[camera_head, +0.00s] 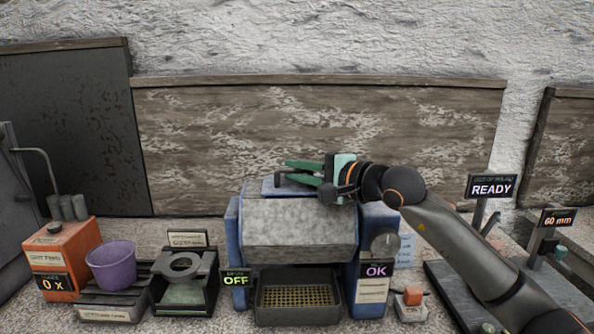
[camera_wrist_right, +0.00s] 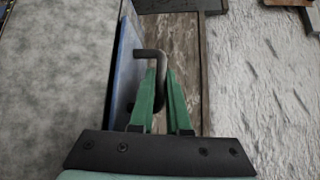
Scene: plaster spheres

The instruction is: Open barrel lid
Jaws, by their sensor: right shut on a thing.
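The grey faceted barrel (camera_head: 300,240) lies sideways in a blue frame (camera_head: 231,240) at the centre of the bench. A grey-blue panel that looks like its lid (camera_head: 268,188) shows at the top, partly hidden by my right gripper. My right gripper (camera_head: 289,171) reaches over the barrel top from the right, with green fingers pointing left. In the right wrist view, its fingers (camera_wrist_right: 161,78) are shut on a dark bent handle (camera_wrist_right: 150,54) beside a blue edge. I cannot tell how far the lid is open. My left gripper is out of view.
A tray with a yellowish mesh (camera_head: 298,297) sits below the barrel. Left of it are a purple cup (camera_head: 112,264), a black stand (camera_head: 184,288) and an orange box (camera_head: 62,258). An orange button (camera_head: 412,297) and a READY sign (camera_head: 491,187) are right, near my arm.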

